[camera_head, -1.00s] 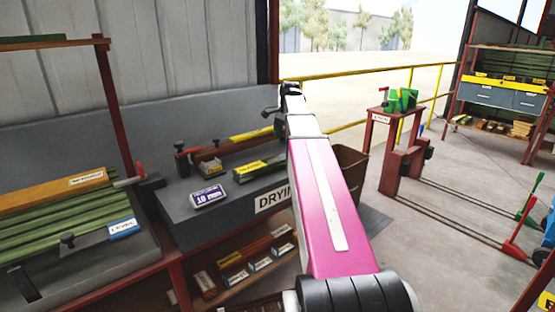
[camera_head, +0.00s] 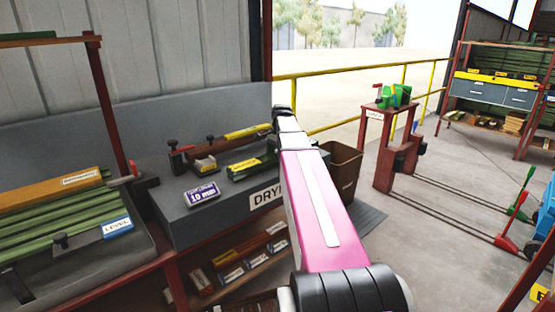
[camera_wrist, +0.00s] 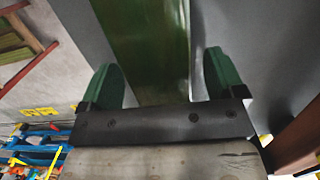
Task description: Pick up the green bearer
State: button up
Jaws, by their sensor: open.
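The green bearer (camera_head: 252,166) lies on the grey drying bench in the head view, with a yellow label on top and its right end behind my arm. In the wrist view a long, glossy green piece (camera_wrist: 148,45), which looks like the bearer, runs between the fingers of my gripper (camera_wrist: 162,82). The two green fingers are apart, one on each side of it, with gaps showing. I cannot tell the height of the fingers over it. In the head view the fingers are hidden behind my arm.
The grey bench (camera_head: 172,222) also holds a purple 10 mm block (camera_head: 203,195) and a clamp rail with dark knobs (camera_head: 200,150). A rack of green bars (camera_head: 55,225) stands left. A brown bin (camera_head: 345,170) is right of the bench. A yellow rail (camera_head: 340,122) runs behind.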

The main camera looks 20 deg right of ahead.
jog(key=shift+f, duration=0.4)
jog(key=c, duration=1.3)
jog(key=shift+r, duration=0.1)
jog(key=shift+c, duration=0.8)
jog(key=shift+r, duration=0.1)
